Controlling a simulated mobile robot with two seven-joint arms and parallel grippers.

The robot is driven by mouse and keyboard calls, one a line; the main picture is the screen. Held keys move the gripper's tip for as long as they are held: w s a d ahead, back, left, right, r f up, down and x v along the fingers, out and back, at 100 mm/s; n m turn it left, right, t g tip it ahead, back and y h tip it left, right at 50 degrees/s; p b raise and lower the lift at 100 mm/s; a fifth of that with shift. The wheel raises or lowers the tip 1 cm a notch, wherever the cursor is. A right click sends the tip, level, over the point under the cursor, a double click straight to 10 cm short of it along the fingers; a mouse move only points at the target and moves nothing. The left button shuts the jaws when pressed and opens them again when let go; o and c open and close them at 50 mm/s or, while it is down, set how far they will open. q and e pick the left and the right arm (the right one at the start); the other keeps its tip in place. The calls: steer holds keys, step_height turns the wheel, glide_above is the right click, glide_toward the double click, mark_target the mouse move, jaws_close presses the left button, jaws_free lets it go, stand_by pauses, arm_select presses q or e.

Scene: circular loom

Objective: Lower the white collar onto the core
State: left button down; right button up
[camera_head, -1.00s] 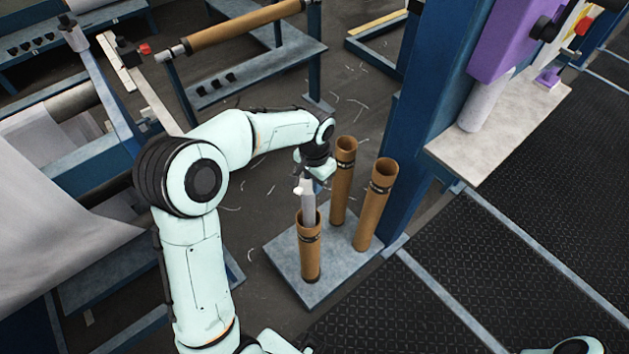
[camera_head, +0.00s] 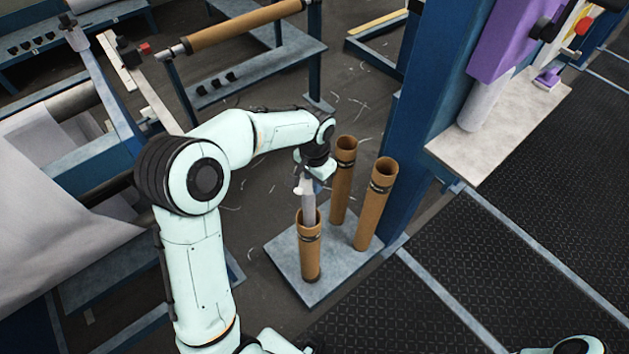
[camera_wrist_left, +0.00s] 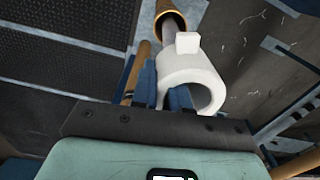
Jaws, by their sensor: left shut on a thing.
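The white collar (camera_wrist_left: 188,76), a ring with a small block on its side, is in my left gripper (camera_wrist_left: 164,92). One blue finger shows beside the ring and the other at its opening. In the head view the collar (camera_head: 300,188) is small and partly hidden by my left gripper (camera_head: 311,181), just above the front brown core (camera_head: 311,262). A grey rod (camera_head: 308,210) stands up from that core's open top, and it also shows beyond the collar in the left wrist view. I cannot tell whether the collar is around the rod or beside it. My right gripper is out of view.
Two more brown cores (camera_head: 342,185) (camera_head: 372,210) stand close behind and right of the front one, on the same grey base plate (camera_head: 285,250). A blue post (camera_head: 428,110) rises to their right. A pale shelf (camera_head: 500,130) juts out beyond it.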

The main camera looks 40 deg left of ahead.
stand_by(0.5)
arm_select(q)
steer(key=shift+f, duration=0.15)
steer(key=c, duration=1.1)
jaws_free()
steer(key=shift+s+d, duration=0.1)
steer(key=shift+o, duration=0.2)
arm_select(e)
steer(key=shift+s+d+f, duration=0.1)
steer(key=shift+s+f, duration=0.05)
arm_select(q)
steer(key=shift+f, duration=0.1)
step_height(320, 180, up, 14)
steer(key=p, duration=0.1)
steer(key=shift+d, duration=0.3)
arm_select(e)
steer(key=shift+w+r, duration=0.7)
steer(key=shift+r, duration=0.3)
